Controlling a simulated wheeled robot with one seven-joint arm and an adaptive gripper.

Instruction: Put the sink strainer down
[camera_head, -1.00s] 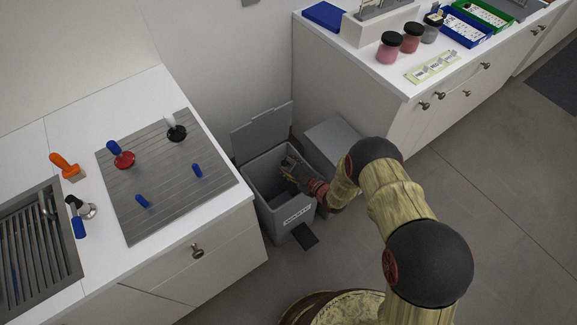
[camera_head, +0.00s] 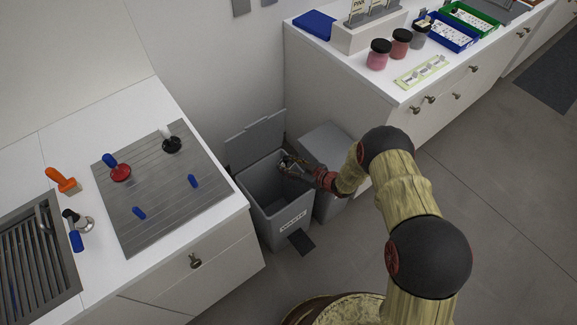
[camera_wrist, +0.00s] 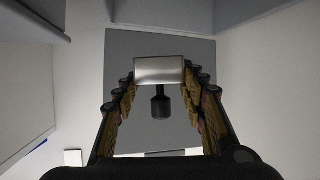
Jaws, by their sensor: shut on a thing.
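My gripper (camera_wrist: 160,85) is shut on the sink strainer (camera_wrist: 159,70), a silver metal piece with a black knob below it in the wrist view. In the head view my gripper (camera_head: 291,164) is at the top of the open grey waste bin (camera_head: 272,213), near its back right. The strainer is too small there to make out clearly. The bin's lid (camera_head: 256,139) stands raised behind the opening.
A second grey bin (camera_head: 328,146) with its lid shut stands right of the open one. The left counter (camera_head: 190,248) holds a ribbed mat (camera_head: 157,213) with several tools. Jars (camera_head: 378,54) and trays stand on the right counter.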

